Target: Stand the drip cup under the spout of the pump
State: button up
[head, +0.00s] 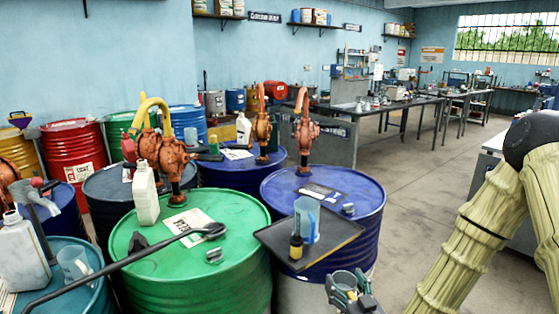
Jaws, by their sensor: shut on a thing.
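A small grey cup (344,280), which looks like the drip cup, is between the fingers of my gripper (350,292) at the bottom of the view. The gripper is shut on it, in front of the blue drum; the fingers and the frame edge hide its lower part. An orange-red hand pump (172,160) with a yellow curved pipe stands on the green drum. Another orange pump (305,135) stands on the front blue drum, and one more (262,125) behind it. I cannot tell which pump is meant. The cup is apart from all of them.
The green drum (235,225) carries a white bottle (144,195), a paper sheet and a long-handled black tool (130,260). A dark tray (335,240) holds a clear blue jug (306,220) and a small dark bottle (296,246), near my gripper. Floor (405,170) is clear beyond the drums.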

notch_tip(320, 180, down, 10)
jog(key=s+m+h, duration=0.2)
jog(key=s+h, duration=0.1)
jog(key=h, duration=0.1)
jog(key=shift+r+m, duration=0.25)
jog(key=shift+m, duration=0.05)
jog(key=shift+d, duration=0.3)
